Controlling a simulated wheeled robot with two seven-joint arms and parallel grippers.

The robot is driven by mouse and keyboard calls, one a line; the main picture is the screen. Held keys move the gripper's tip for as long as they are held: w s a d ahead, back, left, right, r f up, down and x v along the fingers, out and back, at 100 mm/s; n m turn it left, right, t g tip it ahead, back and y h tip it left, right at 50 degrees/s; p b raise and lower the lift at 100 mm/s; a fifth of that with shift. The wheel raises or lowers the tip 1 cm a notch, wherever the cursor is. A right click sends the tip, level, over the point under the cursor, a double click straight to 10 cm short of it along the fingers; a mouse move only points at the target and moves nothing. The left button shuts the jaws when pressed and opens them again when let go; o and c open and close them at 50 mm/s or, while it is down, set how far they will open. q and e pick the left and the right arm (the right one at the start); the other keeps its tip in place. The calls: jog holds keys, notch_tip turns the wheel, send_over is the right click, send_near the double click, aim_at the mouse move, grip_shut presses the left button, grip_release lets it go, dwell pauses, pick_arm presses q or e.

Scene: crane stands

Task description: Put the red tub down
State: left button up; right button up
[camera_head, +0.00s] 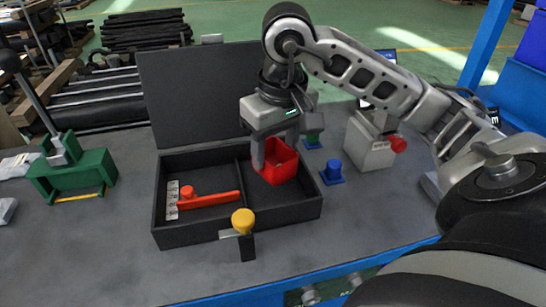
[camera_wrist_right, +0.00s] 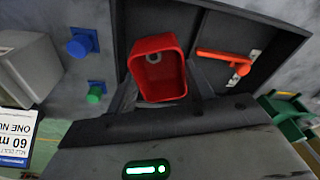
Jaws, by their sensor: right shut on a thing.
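The red tub (camera_head: 281,172) is open-topped and upright in the head view, at the right compartment of the black case (camera_head: 285,217). My right gripper (camera_head: 271,150) is above the case and shut on the tub's wall. I cannot tell whether the tub's base touches the compartment floor. In the wrist view the tub (camera_wrist_right: 158,72) appears empty except for a small round grey feature at its bottom, and its near rim lies at the fingers (camera_wrist_right: 165,100). My left gripper does not show.
The left compartment holds a red handled part (camera_head: 210,199) and a numbered strip (camera_head: 172,199). A yellow-knobbed piece (camera_head: 243,222) stands at the case's front. A blue part (camera_head: 333,172), green part (camera_head: 313,141) and grey block (camera_head: 370,144) stand right. A green press (camera_head: 72,172) stands left.

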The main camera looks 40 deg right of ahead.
aim_at(273, 164)
jog(key=shift+w+d+f, duration=0.2)
jog(key=shift+w+f, duration=0.15)
jog(key=shift+f, duration=0.2)
jog(key=shift+w+d+f+b, duration=0.1)
jog(key=shift+w+f+b, duration=0.15)
jog(key=shift+f+b, duration=0.1)
jog(key=f+b, duration=0.2)
jog(key=f, duration=0.1)
jog(key=shift+w+d+f, duration=0.15)
jog(key=shift+w+f, duration=0.05)
jog(key=shift+f, duration=0.1)
jog(key=shift+r, duration=0.15)
jog(key=shift+f+b, duration=0.3)
jog(key=o, duration=1)
jog(key=shift+r, duration=0.1)
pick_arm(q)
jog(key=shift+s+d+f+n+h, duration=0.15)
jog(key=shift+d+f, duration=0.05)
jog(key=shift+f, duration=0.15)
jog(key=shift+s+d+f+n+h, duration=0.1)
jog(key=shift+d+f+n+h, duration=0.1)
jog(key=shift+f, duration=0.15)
